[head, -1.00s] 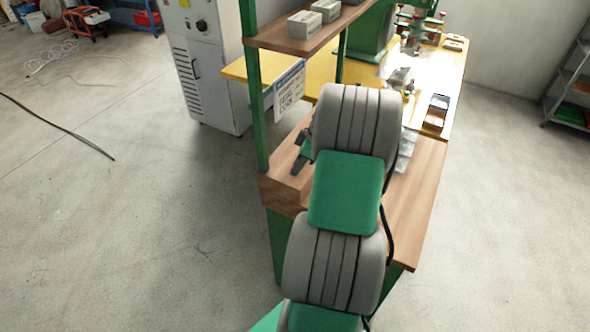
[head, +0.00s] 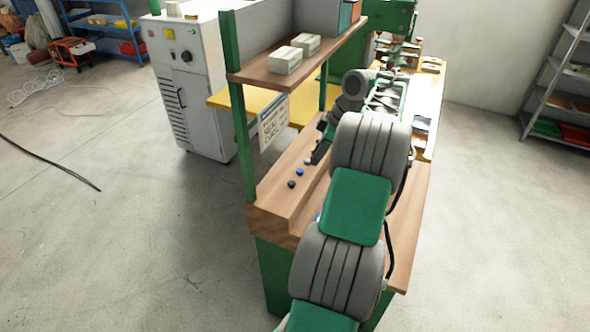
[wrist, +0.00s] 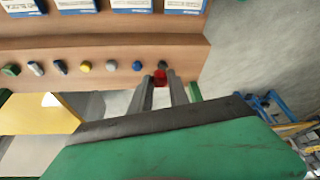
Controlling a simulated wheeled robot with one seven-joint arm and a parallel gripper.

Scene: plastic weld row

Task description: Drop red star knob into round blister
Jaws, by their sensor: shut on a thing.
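The red star knob (wrist: 160,78) shows between the fingertips of my gripper (wrist: 161,82) in the wrist view. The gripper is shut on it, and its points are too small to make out. The gripper is close to the wooden ledge with the row of knobs. In the head view my gripper (head: 319,153) shows as a small dark shape beside that ledge, partly behind my arm. I cannot make out the round blister in either view.
On the wooden ledge stand several other knobs, including a yellow one (wrist: 84,65), a blue one (wrist: 137,65) and a dark one (wrist: 163,65) just beyond the fingertips. Labelled cards (wrist: 131,5) line the back. A shelf with grey boxes (head: 285,61) overhangs the bench (head: 408,225).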

